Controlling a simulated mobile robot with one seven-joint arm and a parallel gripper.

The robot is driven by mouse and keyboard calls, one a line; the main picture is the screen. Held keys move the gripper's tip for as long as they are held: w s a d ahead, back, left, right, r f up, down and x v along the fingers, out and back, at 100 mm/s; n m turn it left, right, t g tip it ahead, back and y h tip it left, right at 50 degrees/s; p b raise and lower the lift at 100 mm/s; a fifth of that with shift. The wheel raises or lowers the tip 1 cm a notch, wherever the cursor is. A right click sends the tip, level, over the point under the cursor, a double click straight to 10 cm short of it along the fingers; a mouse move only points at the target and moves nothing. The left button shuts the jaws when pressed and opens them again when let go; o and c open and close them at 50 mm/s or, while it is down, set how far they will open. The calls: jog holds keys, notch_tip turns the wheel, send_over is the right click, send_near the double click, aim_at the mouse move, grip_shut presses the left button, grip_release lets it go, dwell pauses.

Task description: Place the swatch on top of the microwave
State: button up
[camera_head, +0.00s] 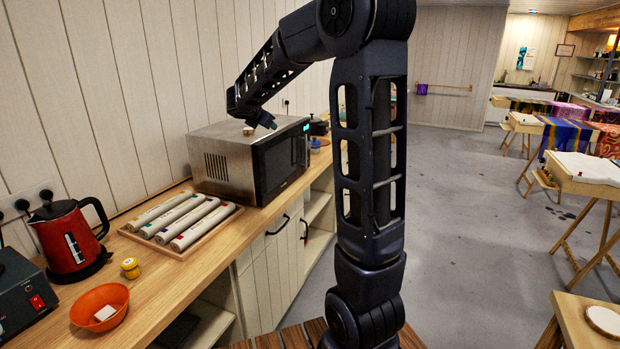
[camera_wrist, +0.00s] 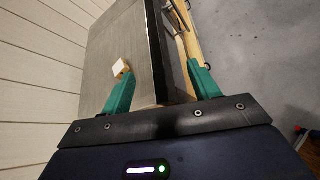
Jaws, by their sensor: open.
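The steel microwave (camera_head: 222,138) stands on the wooden counter; its top (camera_wrist: 112,42) fills the left middle of the wrist view. A small pale square piece with a tan side, apparently the swatch (camera_wrist: 121,67), lies on that top and also shows in the head view (camera_head: 248,131). My gripper (camera_wrist: 162,84) is open and empty above the microwave, near its front edge. Its left green finger is close to the piece; whether they touch is unclear. In the head view my gripper (camera_head: 266,120) is partly hidden by my arm.
An orange bowl (camera_head: 88,303) holds another white square piece (camera_head: 105,313). A wooden tray (camera_head: 212,232) of several rolls lies beside the microwave. A red kettle (camera_head: 70,240) and a small yellow jar (camera_head: 130,268) stand farther left.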

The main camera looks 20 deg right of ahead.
jog(key=s+d+m+g, duration=0.1)
jog(key=s+d+m, duration=0.25)
jog(key=s, duration=0.35)
jog(key=s+d+m+g+y, duration=0.1)
jog(key=s+d+m+g, duration=0.1)
jog(key=s+m, duration=0.45)
jog(key=s+d+m+g, duration=0.1)
jog(key=s+d+m, duration=0.15)
jog(key=s, duration=0.55)
jog(key=s+a+f+m+g+y, duration=0.1)
jog(key=s+f+m+y, duration=0.1)
jog(key=s+m, duration=0.4)
jog(key=s+a+f+m+y, duration=0.2)
jog(key=s+f+m, duration=0.3)
jog(key=s, duration=0.8)
jog(key=shift+s+a+f+m+g+y, duration=0.25)
jog(key=shift+s+m+g+y, duration=0.2)
jog(key=shift+y, duration=0.25)
dwell(3.2)
